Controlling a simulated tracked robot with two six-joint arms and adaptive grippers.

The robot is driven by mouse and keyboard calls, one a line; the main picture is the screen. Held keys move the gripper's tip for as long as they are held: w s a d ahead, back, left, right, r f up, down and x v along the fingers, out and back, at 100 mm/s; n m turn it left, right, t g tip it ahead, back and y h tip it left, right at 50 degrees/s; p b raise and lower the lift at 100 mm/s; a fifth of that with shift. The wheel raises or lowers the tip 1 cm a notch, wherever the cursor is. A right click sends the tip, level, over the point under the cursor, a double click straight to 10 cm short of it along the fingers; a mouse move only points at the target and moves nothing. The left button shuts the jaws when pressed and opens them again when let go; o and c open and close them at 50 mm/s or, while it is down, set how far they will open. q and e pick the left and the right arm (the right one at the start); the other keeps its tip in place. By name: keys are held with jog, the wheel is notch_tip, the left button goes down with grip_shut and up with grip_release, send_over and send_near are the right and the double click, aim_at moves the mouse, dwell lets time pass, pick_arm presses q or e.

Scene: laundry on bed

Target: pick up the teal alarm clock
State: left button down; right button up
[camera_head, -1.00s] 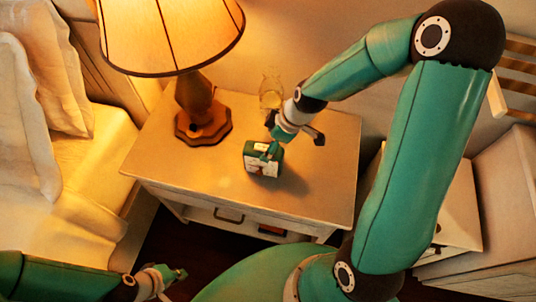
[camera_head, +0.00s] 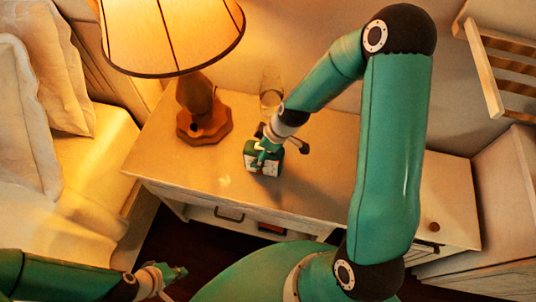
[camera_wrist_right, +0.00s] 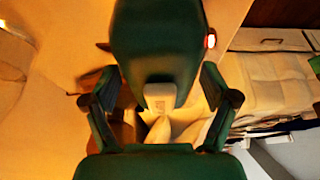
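The teal alarm clock (camera_head: 249,160) is a small teal block with a pale face. It stands on the nightstand top (camera_head: 330,170), in front of the lamp base and to its right. My right gripper (camera_head: 266,155) is down at the clock from above, its fingers spread. One finger covers part of the clock. In the right wrist view the two fingers (camera_wrist_right: 160,85) are apart, on either side of a dark green body that looks like the clock; I cannot tell whether they touch it. My left gripper (camera_head: 172,273) is low at the left, empty, away from the nightstand.
A lit lamp (camera_head: 200,110) stands left of the clock, with its shade overhanging. A clear glass (camera_head: 271,88) stands behind my right gripper. The bed (camera_head: 85,200) with pillows is at the left. The nightstand's front right is clear. A slatted wooden piece (camera_head: 500,65) is at the upper right.

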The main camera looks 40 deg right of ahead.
jog(key=c, duration=1.3)
grip_shut()
jog(key=shift+r, duration=0.15)
